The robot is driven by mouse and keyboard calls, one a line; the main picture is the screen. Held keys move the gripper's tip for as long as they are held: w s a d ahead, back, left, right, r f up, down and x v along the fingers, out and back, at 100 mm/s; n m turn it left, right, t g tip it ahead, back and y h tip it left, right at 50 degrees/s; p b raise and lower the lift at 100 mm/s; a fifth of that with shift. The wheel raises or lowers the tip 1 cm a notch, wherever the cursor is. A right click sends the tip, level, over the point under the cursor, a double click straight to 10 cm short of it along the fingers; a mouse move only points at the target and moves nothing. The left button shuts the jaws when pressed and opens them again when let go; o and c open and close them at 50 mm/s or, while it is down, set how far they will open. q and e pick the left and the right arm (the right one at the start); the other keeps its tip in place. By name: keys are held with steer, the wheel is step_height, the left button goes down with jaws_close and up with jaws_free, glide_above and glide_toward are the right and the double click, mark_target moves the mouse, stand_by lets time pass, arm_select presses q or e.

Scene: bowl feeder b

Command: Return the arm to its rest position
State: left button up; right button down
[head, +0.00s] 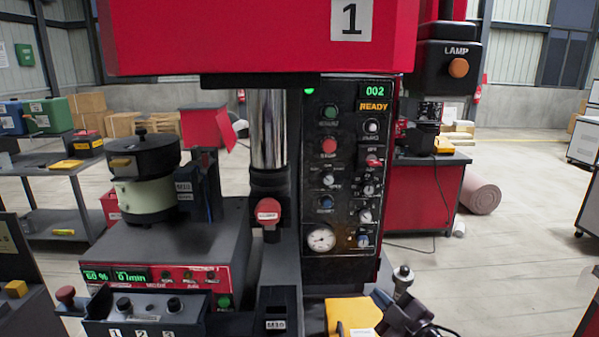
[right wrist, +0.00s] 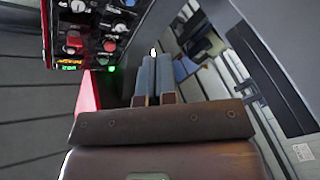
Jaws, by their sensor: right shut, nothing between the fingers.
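My right gripper (head: 384,300) is low in the head view, right of the middle, in front of the machine's base. In the right wrist view its two fingers (right wrist: 154,78) lie side by side, shut, with nothing between them. The machine's control panel (head: 343,180) stands behind it, with a green 002 display and an orange READY sign. The panel (right wrist: 93,30) also shows at the upper left of the right wrist view. My left gripper is not in view.
A bowl feeder (head: 145,180) stands on a grey box at the left, above a front row of knobs. A black LAMP box (head: 457,60) hangs at the upper right. A rolled pink mat (head: 480,190) lies behind at the right. The floor at the right is open.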

steer(key=s+d+f+m+g+h, duration=0.2)
steer(key=s+d+f+m+h, duration=0.2)
steer(key=s+f, duration=0.8)
steer(key=s+d+f+m+g+h, duration=0.2)
steer(key=s+d+f+m+h, duration=0.2)
steer(key=s+d+f+m, duration=0.3)
steer(key=s+f+m, duration=0.2)
steer(key=s+f, duration=0.3)
steer(key=s, duration=0.1)
steer(key=shift+s+g+h, duration=0.3)
steer(key=shift+g, duration=0.1)
steer(key=shift+d, duration=0.1)
stand_by(1.2)
